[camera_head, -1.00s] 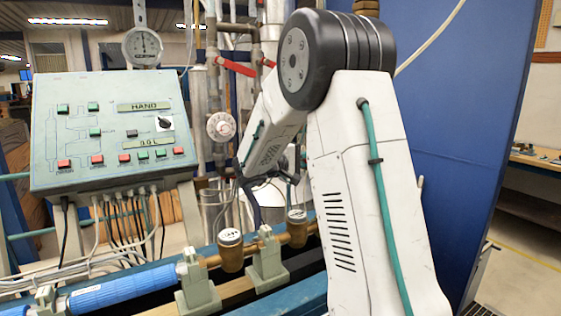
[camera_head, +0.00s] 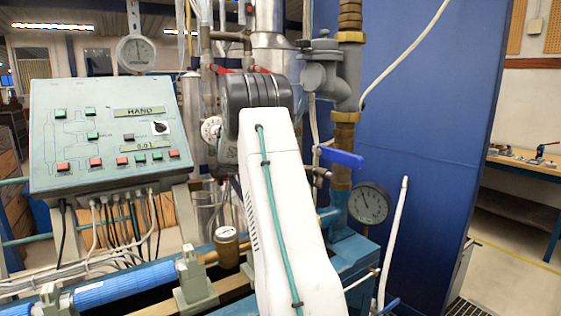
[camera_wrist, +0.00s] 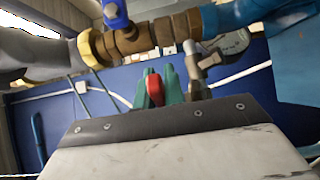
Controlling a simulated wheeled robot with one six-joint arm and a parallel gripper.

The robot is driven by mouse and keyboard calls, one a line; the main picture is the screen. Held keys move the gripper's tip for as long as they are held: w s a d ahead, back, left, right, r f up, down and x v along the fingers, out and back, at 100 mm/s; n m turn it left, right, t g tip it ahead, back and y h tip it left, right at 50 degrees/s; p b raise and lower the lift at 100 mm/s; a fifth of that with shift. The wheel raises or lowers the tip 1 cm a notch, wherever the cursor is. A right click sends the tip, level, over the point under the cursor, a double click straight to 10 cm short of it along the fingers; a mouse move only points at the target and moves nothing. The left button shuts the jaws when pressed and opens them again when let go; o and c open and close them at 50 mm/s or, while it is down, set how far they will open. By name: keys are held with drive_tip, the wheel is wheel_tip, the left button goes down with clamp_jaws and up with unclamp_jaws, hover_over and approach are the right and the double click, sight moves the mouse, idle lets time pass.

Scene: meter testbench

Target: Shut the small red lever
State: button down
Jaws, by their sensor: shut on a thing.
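The small red lever (camera_wrist: 155,90) shows in the wrist view between the green fingers of my gripper (camera_wrist: 160,84). The fingers are close on both sides of it, and my gripper is shut on it. Only a short part of the lever shows; its pivot is hidden. In the head view my own arm covers my gripper and the place where it holds the lever.
A pipe with brass fittings (camera_wrist: 130,40) and a blue valve handle (camera_wrist: 116,14) crosses close by in the wrist view. In the head view, a blue lever (camera_head: 341,158) and a round gauge (camera_head: 370,203) stand right of my arm. The control panel (camera_head: 108,135) is at left.

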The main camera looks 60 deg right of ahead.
idle(0.5)
drive_tip(key=c, duration=1.5)
unclamp_jaws()
drive_tip(key=shift+c, duration=0.2)
drive_tip(key=shift+o, duration=0.3)
drive_tip(key=shift+w, duration=0.1)
